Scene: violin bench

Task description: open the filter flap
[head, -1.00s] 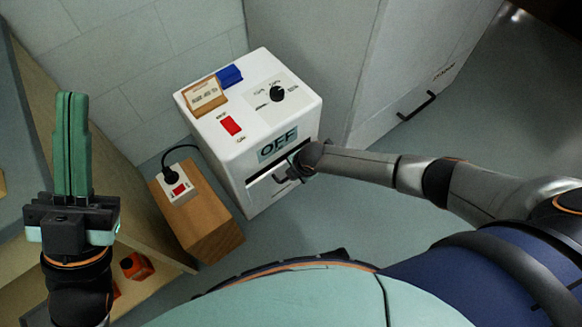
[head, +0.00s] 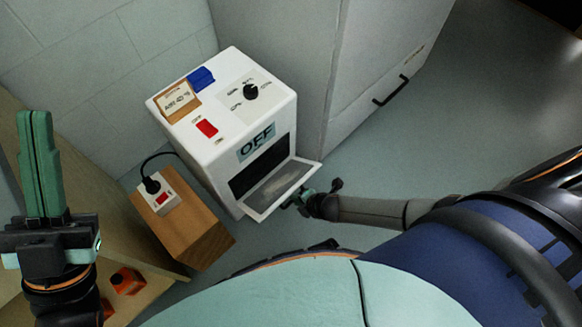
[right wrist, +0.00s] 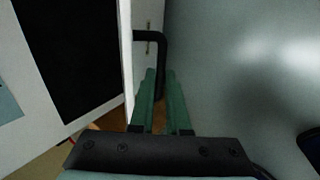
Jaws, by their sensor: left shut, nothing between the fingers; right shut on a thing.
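The white filter box (head: 205,150) has an "OFF" label above a dark opening (head: 262,168) on its front. Its filter flap (head: 306,170) is swung down and outward, with a grey panel inside a white rim. My right gripper (head: 300,198) is at the flap's outer side. In the right wrist view, my right gripper (right wrist: 160,88) is shut on the flap's black bar handle (right wrist: 152,37), beside the flap's white edge (right wrist: 127,55) and the dark opening (right wrist: 72,55). My left gripper (head: 40,165) is shut and empty, pointing up at the far left.
A wooden block (head: 190,232) with a power socket (head: 158,195) and plug stands left of the box. A grey cabinet (head: 370,60) with a black handle stands behind right. An orange item (head: 127,280) lies lower left. Floor right of the flap is clear.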

